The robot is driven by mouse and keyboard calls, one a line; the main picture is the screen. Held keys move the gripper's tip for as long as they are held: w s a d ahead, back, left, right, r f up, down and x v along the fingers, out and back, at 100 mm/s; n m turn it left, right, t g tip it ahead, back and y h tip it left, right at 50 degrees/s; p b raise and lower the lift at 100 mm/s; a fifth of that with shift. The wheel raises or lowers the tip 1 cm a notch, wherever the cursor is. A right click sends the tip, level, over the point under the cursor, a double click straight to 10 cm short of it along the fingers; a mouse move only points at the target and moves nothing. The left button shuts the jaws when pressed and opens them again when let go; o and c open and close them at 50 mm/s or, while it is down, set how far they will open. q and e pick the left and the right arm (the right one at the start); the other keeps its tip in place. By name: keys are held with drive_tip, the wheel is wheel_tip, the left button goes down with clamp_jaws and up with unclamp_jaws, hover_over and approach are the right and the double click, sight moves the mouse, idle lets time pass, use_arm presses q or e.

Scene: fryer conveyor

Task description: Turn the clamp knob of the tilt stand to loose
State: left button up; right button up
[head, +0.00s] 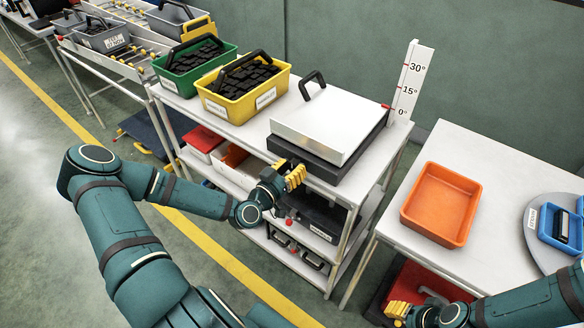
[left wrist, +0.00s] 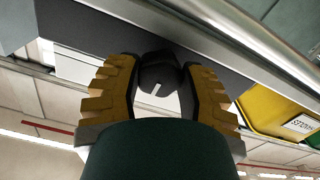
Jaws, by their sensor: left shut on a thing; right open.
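The tilt stand (head: 322,125) has a silver plate with a black handle over a dark base, on the middle table. Its white angle scale (head: 411,75) has a red pointer near 0°, and the plate looks about flat. My left gripper (head: 290,175) is at the front side of the stand's base. In the left wrist view its yellow fingers are shut on the dark clamp knob (left wrist: 157,76), one on each side; the knob bears a short white mark. In the head view the gripper hides the knob. My right gripper (head: 397,310) is open, low at the bottom right.
A yellow crate (head: 242,108) and a green crate (head: 176,80) with black parts stand left of the stand. Shelves with boxes lie below. An orange tray (head: 440,204) and a blue tray (head: 561,228) are on the right table. Floor is clear at left.

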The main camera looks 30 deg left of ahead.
use_arm(q)
drive_tip(key=shift+r, duration=0.1)
drive_tip(key=n, duration=0.4)
drive_tip(key=shift+n, duration=0.3)
drive_tip(key=n, duration=0.4)
drive_tip(key=shift+w+a+n, duration=0.1)
drive_tip(key=shift+n, duration=0.2)
drive_tip(key=n, duration=0.4)
drive_tip(key=shift+a+n, duration=0.1)
drive_tip(key=shift+n, duration=2.1)
drive_tip(key=o, duration=1.2)
